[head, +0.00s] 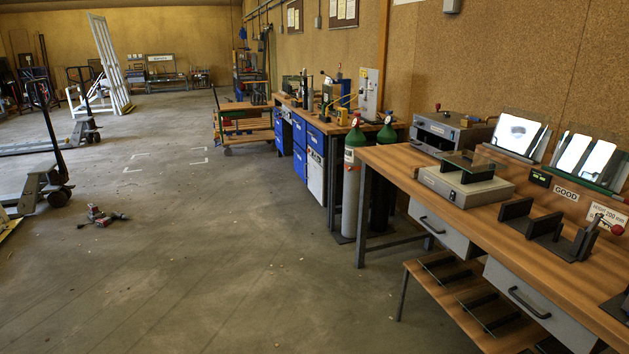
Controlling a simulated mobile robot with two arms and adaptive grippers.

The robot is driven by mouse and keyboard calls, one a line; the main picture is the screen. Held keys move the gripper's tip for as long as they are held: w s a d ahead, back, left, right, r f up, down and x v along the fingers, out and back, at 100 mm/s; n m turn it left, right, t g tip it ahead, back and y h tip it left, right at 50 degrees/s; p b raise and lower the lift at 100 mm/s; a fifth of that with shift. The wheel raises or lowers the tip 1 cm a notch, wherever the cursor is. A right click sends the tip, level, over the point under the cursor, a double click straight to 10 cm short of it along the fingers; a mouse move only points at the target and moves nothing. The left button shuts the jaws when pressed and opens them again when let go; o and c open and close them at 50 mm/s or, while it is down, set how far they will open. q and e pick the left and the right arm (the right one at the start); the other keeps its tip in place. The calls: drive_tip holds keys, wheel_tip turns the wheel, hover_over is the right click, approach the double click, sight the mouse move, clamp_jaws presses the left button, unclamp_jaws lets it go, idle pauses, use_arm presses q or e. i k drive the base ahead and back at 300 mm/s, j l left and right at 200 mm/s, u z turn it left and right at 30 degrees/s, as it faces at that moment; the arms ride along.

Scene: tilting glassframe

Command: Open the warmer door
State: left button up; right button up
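A grey box-shaped appliance (447,132) stands at the back of the wooden workbench on the right. It looks like the warmer, though I read no label on it. Neither of my grippers is in view.
The workbench (395,165) has drawers (522,303) and a low slatted shelf. Glass panes on stands (519,131) and black holders (533,220) occupy its right part. Gas cylinders (353,185) stand at its far end.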

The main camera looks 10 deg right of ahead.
sight(316, 178)
drive_tip(key=i+u, duration=0.25)
drive_tip(key=i, duration=3.4)
drive_tip(key=i+j, duration=0.1)
drive_tip(key=i, duration=2.5)
